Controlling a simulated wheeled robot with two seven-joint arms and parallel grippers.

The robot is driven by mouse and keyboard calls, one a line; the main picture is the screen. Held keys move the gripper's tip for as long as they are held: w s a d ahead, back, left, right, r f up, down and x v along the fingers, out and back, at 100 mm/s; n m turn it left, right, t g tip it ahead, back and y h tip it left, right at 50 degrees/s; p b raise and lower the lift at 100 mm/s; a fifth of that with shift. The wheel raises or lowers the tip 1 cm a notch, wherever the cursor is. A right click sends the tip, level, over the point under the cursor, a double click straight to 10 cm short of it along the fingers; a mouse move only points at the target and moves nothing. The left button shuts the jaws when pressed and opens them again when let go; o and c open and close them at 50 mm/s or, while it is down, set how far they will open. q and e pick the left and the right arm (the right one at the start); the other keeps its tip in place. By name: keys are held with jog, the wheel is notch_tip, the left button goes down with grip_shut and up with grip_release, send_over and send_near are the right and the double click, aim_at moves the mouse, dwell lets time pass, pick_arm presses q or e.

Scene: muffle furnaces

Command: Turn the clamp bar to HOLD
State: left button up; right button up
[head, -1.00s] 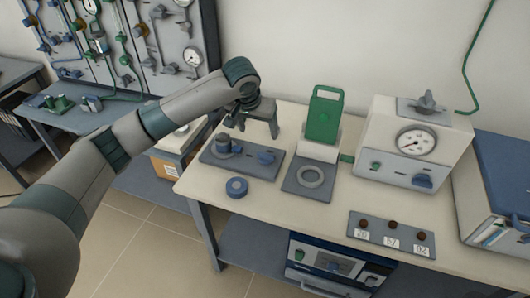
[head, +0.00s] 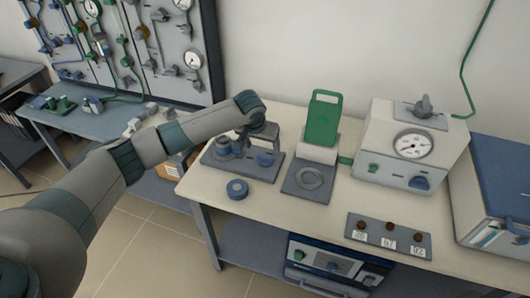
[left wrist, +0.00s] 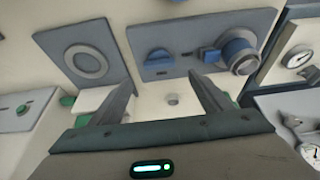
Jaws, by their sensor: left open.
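A grey fixture plate (head: 218,163) lies on the bench. It carries a blue knob (head: 265,158) and a blue-and-grey round post (head: 223,145). In the left wrist view the knob (left wrist: 158,58), a small blue-and-grey piece (left wrist: 205,53) and the post (left wrist: 238,50) stand in a row on the plate (left wrist: 150,30). I cannot tell which of these is the clamp bar, and no HOLD mark is legible. My left gripper (head: 262,132) is over the back of the plate and partly hides it. In the wrist view its fingers (left wrist: 162,88) are apart and empty. My right gripper is not in view.
A grey plate with a ring (head: 308,178) and an upright green panel (head: 323,118) stand to the right. Beyond are a gauge box (head: 410,150) and a tagged plate (head: 388,232). The front middle is clear.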

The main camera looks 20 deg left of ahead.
aim_at(266, 156)
pick_arm(q)
jog(key=shift+p+x, duration=0.65)
jog(key=shift+x, duration=3.35)
jog(key=c, duration=1)
jog(key=shift+c, duration=0.2)
